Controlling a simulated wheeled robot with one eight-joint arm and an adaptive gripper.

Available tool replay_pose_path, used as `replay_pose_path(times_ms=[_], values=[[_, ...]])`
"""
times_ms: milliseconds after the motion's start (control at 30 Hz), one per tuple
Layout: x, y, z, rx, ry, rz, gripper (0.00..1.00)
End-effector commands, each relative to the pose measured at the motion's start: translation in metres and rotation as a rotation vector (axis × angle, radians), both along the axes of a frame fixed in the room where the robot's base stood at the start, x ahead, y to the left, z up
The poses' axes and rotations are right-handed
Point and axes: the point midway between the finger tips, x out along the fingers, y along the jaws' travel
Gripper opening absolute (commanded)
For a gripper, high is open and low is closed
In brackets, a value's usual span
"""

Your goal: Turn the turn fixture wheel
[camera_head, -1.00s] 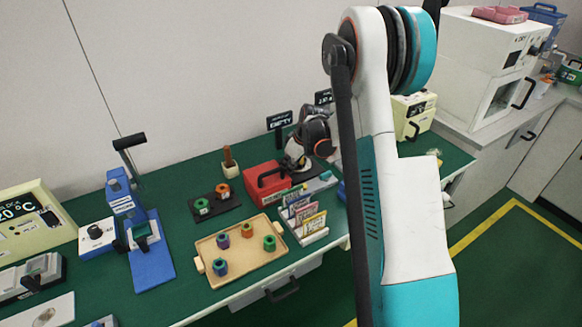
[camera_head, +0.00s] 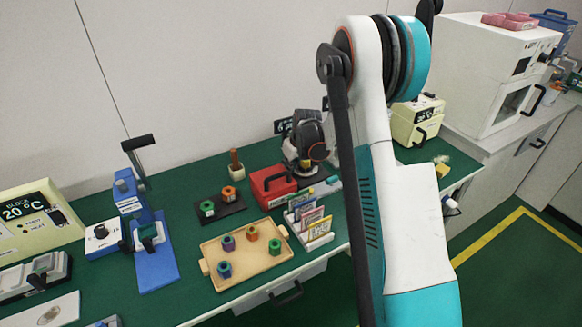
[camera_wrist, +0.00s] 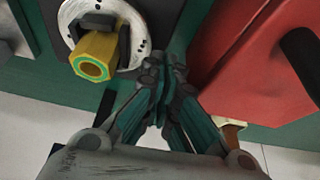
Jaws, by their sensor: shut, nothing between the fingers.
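The turn fixture wheel is a silver disc (camera_wrist: 72,12) with small dark holes, at the upper left of the wrist view. A black clamp (camera_wrist: 123,42) on it holds a yellow hexagonal piece (camera_wrist: 96,58) with a green ring at its end. My gripper (camera_wrist: 164,68) is shut and empty, its tips close to the disc's lower right edge; I cannot tell whether they touch.
A red box (camera_head: 272,186) with a black handle stands close by; it also fills the right of the wrist view (camera_wrist: 235,70). In front are a tan tray (camera_head: 245,270) with several coloured nuts and a card rack (camera_head: 308,222). A blue press (camera_head: 150,240) stands left.

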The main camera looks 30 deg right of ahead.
Motion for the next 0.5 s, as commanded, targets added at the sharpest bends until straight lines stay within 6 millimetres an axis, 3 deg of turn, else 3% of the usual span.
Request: replay_pose_path(times_ms=[500], values=[[0.0068,-0.0004,0.0001,0.001,0.0,0.001,0.0]])
